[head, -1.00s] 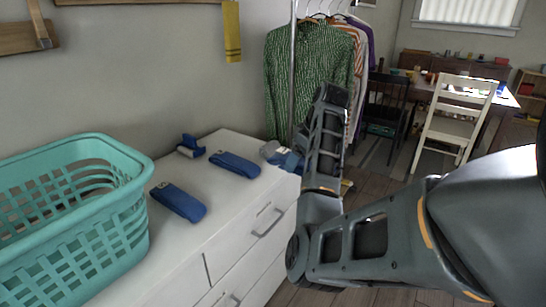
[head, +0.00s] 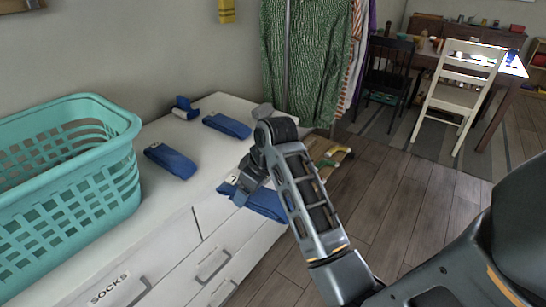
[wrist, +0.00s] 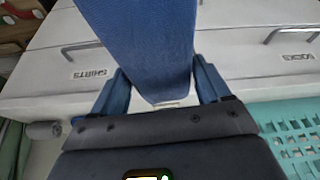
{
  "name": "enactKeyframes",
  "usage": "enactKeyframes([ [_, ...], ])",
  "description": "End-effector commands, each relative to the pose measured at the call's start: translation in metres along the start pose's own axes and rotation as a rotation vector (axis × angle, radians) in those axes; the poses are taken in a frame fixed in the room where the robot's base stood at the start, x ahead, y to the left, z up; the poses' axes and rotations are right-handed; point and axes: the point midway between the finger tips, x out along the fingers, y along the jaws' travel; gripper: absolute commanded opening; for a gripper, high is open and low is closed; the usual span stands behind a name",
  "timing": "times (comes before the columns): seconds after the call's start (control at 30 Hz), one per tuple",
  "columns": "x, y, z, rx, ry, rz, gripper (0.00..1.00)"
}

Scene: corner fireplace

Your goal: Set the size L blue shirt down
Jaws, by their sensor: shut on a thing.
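My gripper (head: 240,188) is shut on a folded blue shirt (head: 265,204) and holds it at the front edge of the white dresser (head: 212,207), partly over the drawer fronts. In the wrist view the shirt (wrist: 143,45) runs up from between the two blue fingers, with the drawer fronts behind it. I cannot read a size on it. Two more folded blue bundles lie on the dresser top, one nearer the basket (head: 171,161) and one farther back (head: 227,125). Whether the held shirt touches the dresser is unclear.
A teal basket (head: 75,195) stands on the left of the dresser. A small dark blue object (head: 184,108) lies near the wall. A rack with hanging clothes (head: 305,60) stands beyond the dresser's far end. Drawers carry labels, one reading SOCKS (head: 110,288). Bare dresser top shows between the bundles.

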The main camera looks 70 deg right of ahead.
Motion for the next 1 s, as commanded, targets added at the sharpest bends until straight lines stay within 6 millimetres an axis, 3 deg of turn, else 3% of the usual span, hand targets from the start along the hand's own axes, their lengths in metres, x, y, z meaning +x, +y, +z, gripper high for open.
enactKeyframes([
  [0.03, 0.014, -0.032, 0.002, -0.026, -0.006, -0.012, 0.35],
  [0.2, 0.052, -0.119, 0.003, -0.058, -0.003, -0.034, 0.35],
  [0.4, 0.084, -0.194, 0.005, -0.085, 0.002, -0.05, 0.35],
  [0.6, 0.108, -0.252, 0.01, -0.111, 0.005, -0.06, 0.35],
  [0.73, 0.116, -0.27, 0.011, -0.115, 0.008, -0.06, 0.35],
  [1.0, 0.117, -0.272, 0.01, -0.116, 0.009, -0.061, 0.35],
])
